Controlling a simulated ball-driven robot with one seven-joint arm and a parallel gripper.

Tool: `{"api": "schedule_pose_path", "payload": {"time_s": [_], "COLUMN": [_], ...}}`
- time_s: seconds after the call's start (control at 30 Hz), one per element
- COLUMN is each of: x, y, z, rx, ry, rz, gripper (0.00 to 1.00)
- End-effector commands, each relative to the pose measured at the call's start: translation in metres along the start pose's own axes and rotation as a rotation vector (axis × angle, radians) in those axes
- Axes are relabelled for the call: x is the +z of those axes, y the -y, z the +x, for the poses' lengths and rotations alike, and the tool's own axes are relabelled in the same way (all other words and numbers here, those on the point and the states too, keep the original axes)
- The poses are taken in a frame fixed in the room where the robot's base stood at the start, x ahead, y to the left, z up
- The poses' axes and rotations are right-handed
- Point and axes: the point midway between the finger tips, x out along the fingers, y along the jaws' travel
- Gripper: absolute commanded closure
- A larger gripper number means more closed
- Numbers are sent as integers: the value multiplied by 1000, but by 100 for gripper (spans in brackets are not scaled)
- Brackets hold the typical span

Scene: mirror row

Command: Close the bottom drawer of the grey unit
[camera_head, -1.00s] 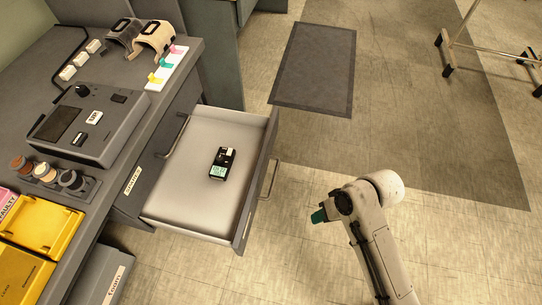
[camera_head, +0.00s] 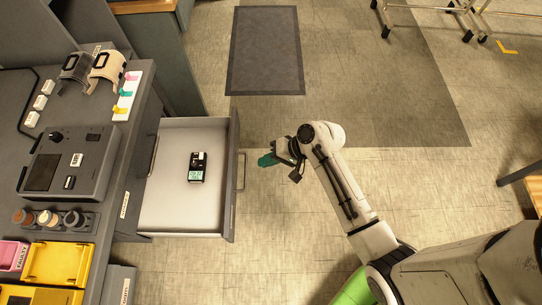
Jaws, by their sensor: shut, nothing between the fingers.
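The grey unit (camera_head: 101,228) stands at the left of the head view. Its pulled-out drawer (camera_head: 157,222) has a pale inside, a grey front and a bar handle (camera_head: 241,171) on the outer face. A small black device with a light screen (camera_head: 197,167) lies in the drawer. Parts of the unit below this drawer are mostly hidden, so I cannot tell whether it is the bottom one. My gripper (camera_head: 266,160), with teal fingertips, is shut and empty. It is just right of the drawer front and handle, apart from them in the picture.
The worktop carries a grey console (camera_head: 68,165), small round pots (camera_head: 47,219), a yellow tray (camera_head: 60,264) and cuff-like items (camera_head: 106,66). A dark mat (camera_head: 265,50) lies on the floor behind. Wheeled racks (camera_head: 455,10) stand at the back right. The floor right of the drawer is open.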

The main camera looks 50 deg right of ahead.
Motion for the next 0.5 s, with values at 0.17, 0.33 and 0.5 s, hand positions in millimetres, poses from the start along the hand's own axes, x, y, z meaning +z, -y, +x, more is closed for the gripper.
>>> {"api": "schedule_pose_path", "payload": {"time_s": [0.17,0.33,0.5], "x": [1,0,0], "y": [0,10,22], "z": [38,62,76], "rx": [0,0,1], "ry": [4,2,2], "rz": [-2,-5,-3], "gripper": [100,100,100]}}
